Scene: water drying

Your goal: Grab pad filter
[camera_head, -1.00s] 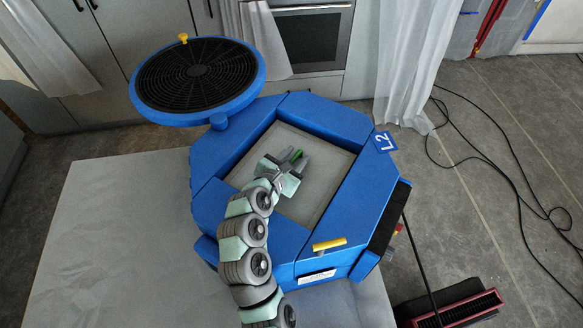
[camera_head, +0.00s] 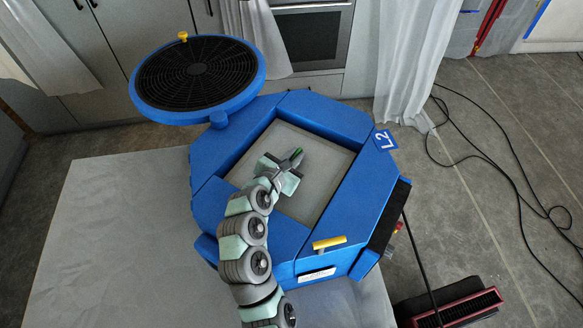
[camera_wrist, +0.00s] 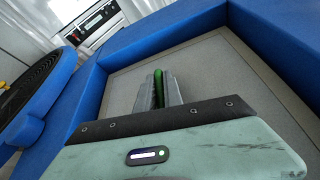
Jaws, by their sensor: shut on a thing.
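The pad filter looks to be the flat grey panel (camera_head: 322,184) set inside the opening of the blue machine. In the wrist view the panel (camera_wrist: 215,68) lies below and beyond my gripper. My gripper (camera_head: 296,158) is over the middle of the panel, its fingers closed around a narrow green tab (camera_head: 299,151). The wrist view shows the green tab (camera_wrist: 158,82) between the two fingers (camera_wrist: 160,92). Where the tab meets the panel is hidden by the fingers.
The blue machine's frame (camera_head: 355,213) surrounds the panel with raised walls. A round blue lid with a black grille (camera_head: 165,85) stands at the upper left. A yellow handle (camera_head: 329,244) is at the front. Black cables (camera_head: 515,170) lie on the floor to the right.

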